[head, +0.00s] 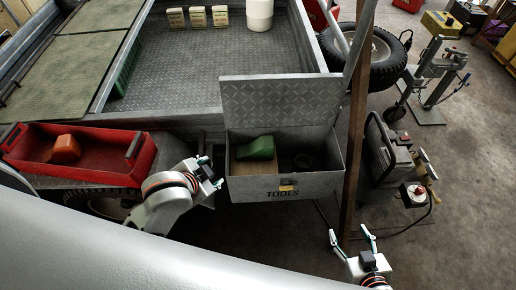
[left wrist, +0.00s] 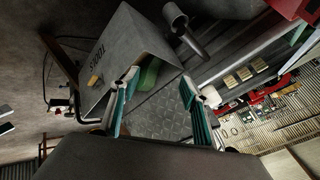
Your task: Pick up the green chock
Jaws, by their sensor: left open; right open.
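The green chock (head: 257,148) lies in the left part of the open metal toolbox (head: 308,186) marked TOOLS, on a tan surface. In the left wrist view the green chock (left wrist: 149,75) shows partly, between the open fingers and behind the box wall. My left gripper (head: 212,172) is open and empty, just left of the toolbox and apart from the chock. Its fingers also show in the left wrist view (left wrist: 160,110). My right gripper (head: 352,238) is open and empty, low and to the right of the toolbox, in front of the post.
The toolbox lid (head: 282,100) stands raised at the back. A red tray (head: 95,165) with an orange chock (head: 66,148) is at the left. A brown post (head: 357,130) rises right of the toolbox. A generator-like machine (head: 388,150) stands beyond it. Floor at the right is partly clear.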

